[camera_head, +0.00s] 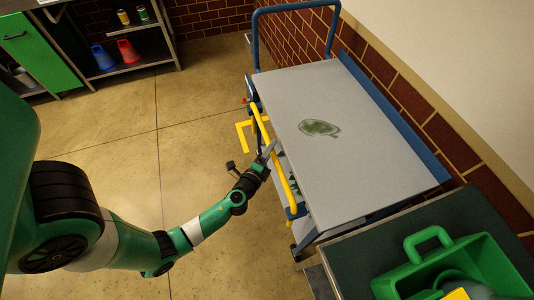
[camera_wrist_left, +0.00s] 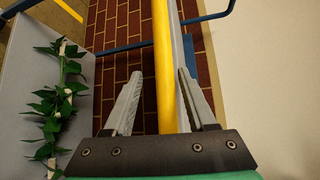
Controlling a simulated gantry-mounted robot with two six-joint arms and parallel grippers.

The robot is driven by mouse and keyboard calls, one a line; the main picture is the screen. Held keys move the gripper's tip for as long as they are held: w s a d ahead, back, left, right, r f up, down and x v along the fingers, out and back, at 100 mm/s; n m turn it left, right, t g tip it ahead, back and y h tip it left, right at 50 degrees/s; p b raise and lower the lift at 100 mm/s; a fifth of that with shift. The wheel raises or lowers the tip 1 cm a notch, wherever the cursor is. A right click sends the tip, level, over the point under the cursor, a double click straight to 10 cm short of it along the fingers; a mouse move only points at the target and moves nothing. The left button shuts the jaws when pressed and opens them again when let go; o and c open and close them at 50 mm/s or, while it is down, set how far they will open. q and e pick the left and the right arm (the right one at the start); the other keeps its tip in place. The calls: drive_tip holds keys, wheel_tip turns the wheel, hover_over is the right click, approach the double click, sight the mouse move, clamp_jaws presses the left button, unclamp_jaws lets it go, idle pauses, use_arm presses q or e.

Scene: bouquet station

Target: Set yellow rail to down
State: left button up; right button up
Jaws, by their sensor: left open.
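The yellow rail (camera_head: 275,148) runs along the left long side of a cart with a grey top (camera_head: 345,150) and blue frame. It lies close beside the edge of the top. My left gripper (camera_head: 269,150) is at the middle of the rail, jaws open. In the left wrist view the yellow rail (camera_wrist_left: 162,60) passes between the two grey fingers of my left gripper (camera_wrist_left: 160,78), with a gap visible on the left finger's side; contact on the right side is unclear. My right gripper is not in view.
Green leaves with pale flowers (camera_wrist_left: 60,95) lie on a grey surface, apparently the cart's lower shelf. A dark stand with a green caddy (camera_head: 455,265) is at the lower right. A brick wall (camera_head: 420,110) borders the cart's right side. Open floor (camera_head: 190,140) lies left.

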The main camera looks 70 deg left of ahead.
use_arm(q)
drive_tip(key=p+v, duration=0.1)
drive_tip(key=v, duration=1)
drive_tip(key=shift+s+d, duration=0.2)
drive_tip(key=shift+s, duration=0.05)
